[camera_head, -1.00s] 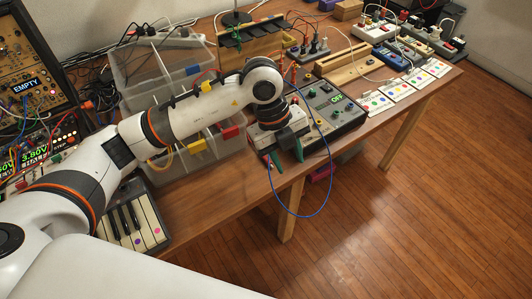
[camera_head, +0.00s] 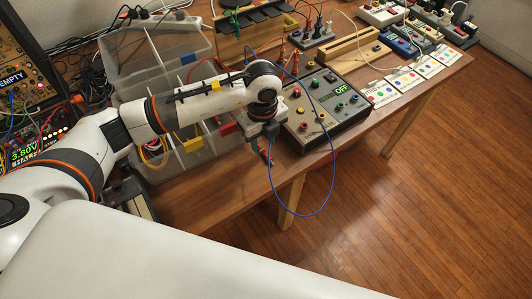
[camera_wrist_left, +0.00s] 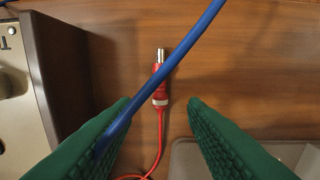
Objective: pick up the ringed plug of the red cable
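The red plug (camera_wrist_left: 160,94) lies on the wooden table in the left wrist view. It has a bare metal tip at its upper end and a pale ring near its lower end. Its red cable (camera_wrist_left: 160,128) runs down from it and curls left. A blue cable (camera_wrist_left: 196,32) crosses in front of the plug and passes over the left-hand finger. My left gripper (camera_wrist_left: 159,104) is open, with its green fingers on either side of the plug and apart from it. In the head view my left gripper (camera_head: 263,152) points down near the table's front edge. My right gripper is not in view.
A grey control box (camera_head: 318,139) stands close to the right of my gripper. Clear bins (camera_head: 188,158) stand to the left, behind my arm. The blue cable (camera_head: 333,170) also loops over the table's front edge. Cards (camera_head: 406,78) lie farther right.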

